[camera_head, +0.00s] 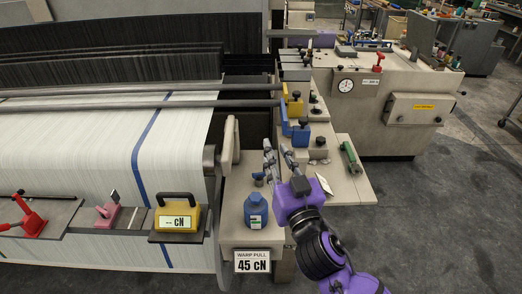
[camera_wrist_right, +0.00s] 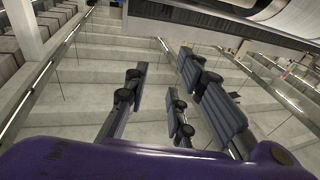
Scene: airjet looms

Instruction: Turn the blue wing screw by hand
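A blue bracket (camera_head: 301,134) with a black knob stands farther back, beyond the fingertips. I cannot tell for certain which of the two is the wing screw; no wings can be made out. The fingers also show apart and empty in the right wrist view (camera_wrist_right: 160,80), with no blue part there. My left gripper is not in view.
A blue bottle (camera_head: 255,211) stands on the ledge's front. A yellow bracket (camera_head: 293,103) stands behind the blue one. A green tool (camera_head: 351,157) lies at the right. A yellow tension meter (camera_head: 177,218) sits left by the white warp sheet (camera_head: 100,150). Open floor lies right.

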